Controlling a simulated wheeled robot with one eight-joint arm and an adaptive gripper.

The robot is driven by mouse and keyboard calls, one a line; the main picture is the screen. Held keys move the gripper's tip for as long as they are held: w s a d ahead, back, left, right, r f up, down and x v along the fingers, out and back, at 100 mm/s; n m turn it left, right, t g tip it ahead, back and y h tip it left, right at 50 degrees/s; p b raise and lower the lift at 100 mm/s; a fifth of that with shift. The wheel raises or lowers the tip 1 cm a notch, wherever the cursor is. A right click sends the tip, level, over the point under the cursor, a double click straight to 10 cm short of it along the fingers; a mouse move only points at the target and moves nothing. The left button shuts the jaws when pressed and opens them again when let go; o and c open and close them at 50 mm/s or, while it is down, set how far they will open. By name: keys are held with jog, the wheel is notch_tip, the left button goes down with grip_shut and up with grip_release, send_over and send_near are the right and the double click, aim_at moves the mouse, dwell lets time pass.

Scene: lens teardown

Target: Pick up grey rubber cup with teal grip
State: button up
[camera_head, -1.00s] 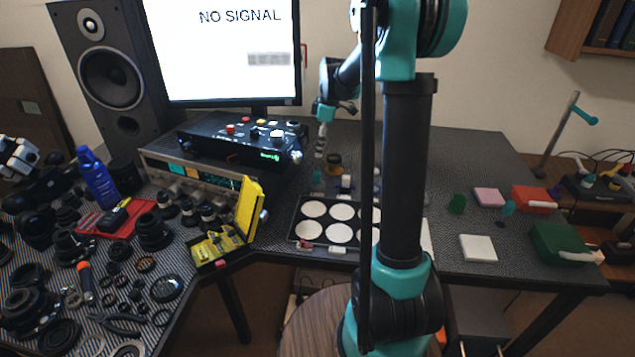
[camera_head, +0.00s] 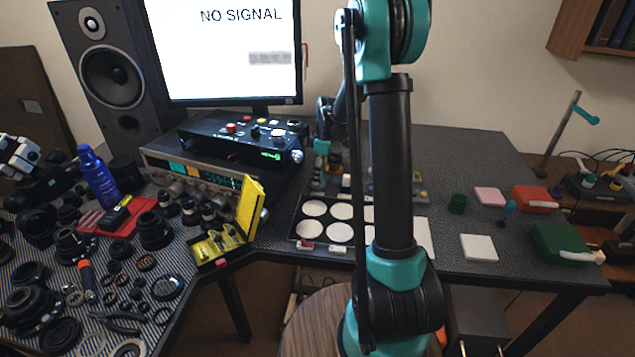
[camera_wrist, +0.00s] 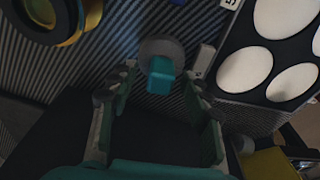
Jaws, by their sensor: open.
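The grey rubber cup (camera_wrist: 172,46) with its teal grip (camera_wrist: 160,76) is at the top middle of the wrist view, standing on the ribbed dark mat. My gripper (camera_wrist: 158,86) is open and empty. Its two fingers lie to the left and right of the teal grip, with a gap on each side, and the cup is just beyond the fingertips. In the head view my gripper (camera_head: 319,172) points down at the back of the desk, left of my arm. I cannot make out the cup clearly there.
A tray with white discs (camera_wrist: 244,70) lies right of the cup, with a small pale block (camera_wrist: 203,60) between. A dark, yellow-ringed part (camera_wrist: 60,20) stands to the left. In the head view, an open yellow case (camera_head: 249,207) stands left of the tray (camera_head: 296,232).

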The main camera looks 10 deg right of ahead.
grip_shut()
dwell(0.3)
jog(key=shift+r, duration=0.1)
jog(key=shift+r, duration=4.95)
jog(key=c, duration=0.7)
grip_release()
jog(key=shift+c, duration=0.2)
grip_shut()
